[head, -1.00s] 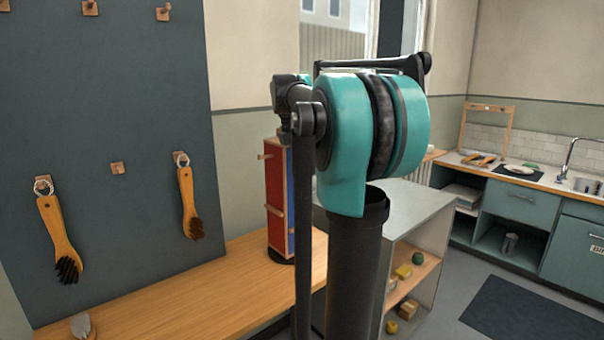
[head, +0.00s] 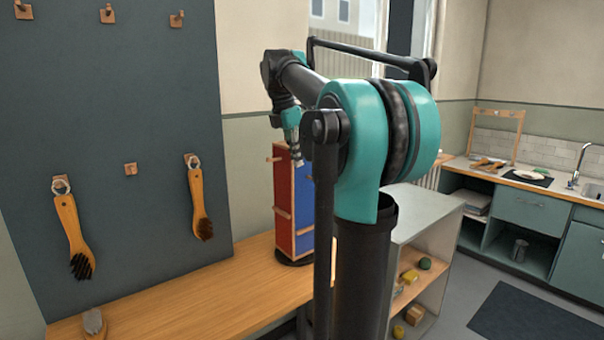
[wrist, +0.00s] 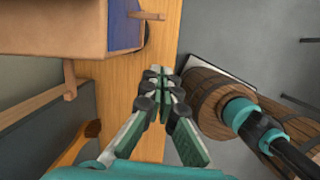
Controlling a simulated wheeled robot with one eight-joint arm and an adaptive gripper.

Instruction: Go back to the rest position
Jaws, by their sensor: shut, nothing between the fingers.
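My gripper (wrist: 158,76) is shut and empty in the wrist view, its two fingertips together above the wooden bench (wrist: 142,48). In the head view my gripper (head: 297,158) hangs from my raised arm and points down. It overlaps the upper part of the red and blue box (head: 282,205), which stands on the bench. The box also shows at the top left of the wrist view (wrist: 55,28). I cannot tell from the head view how far the gripper is from the box.
Two wooden brushes (head: 71,228) (head: 196,198) hang from pegs on the dark board (head: 110,110). Another brush (head: 94,322) lies at the bench's near left. A low shelf unit (head: 432,205) with small blocks stands right of my arm. Kitchen cabinets (head: 530,212) are further right, past open floor.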

